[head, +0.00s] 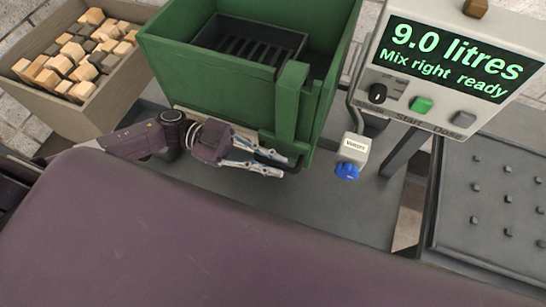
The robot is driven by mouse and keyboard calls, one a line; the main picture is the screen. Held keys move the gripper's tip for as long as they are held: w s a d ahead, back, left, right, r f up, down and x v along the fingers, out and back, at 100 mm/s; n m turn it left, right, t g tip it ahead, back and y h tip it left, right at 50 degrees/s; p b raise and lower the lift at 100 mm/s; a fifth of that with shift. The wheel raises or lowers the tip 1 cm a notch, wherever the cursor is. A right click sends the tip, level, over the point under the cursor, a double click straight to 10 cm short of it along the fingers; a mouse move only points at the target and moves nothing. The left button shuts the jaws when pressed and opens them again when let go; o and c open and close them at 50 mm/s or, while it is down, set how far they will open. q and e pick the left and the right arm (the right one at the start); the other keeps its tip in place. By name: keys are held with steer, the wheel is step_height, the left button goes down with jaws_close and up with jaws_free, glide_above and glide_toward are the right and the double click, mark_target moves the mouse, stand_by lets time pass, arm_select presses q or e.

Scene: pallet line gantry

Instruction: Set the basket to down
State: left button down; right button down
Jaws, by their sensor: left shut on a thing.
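The basket (246,46) is a dark slotted tray inside a green tank (205,88) at the top centre. A green upright guide (290,105) stands on the tank's front right corner. My left gripper (272,166) is at the tank's lower front, at the foot of this guide, and is shut on a dark handle (264,153). The fingers partly hide the handle, and its link to the basket cannot be made out. My right gripper is not in view.
A wooden crate (108,92) of wood blocks stands at the left. A control panel (400,84) reading "9.0 litres, Mix right ready" is at the right. A spout with a blue end (347,171) hangs right of the tank. A studded grey tray (490,200) lies far right.

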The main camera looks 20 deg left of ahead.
arm_select(q)
steer(key=shift+s+f+b, duration=0.1)
steer(key=shift+f+b, duration=0.2)
steer(key=shift+f, duration=0.85)
steer(key=shift+a, duration=0.1)
steer(key=c, duration=2.3)
jaws_free()
steer(key=shift+o, duration=0.3)
steer(key=shift+a+r, duration=0.1)
steer(key=a, duration=1.1)
steer(key=shift+w+a, duration=0.3)
steer(key=shift+a, duration=0.1)
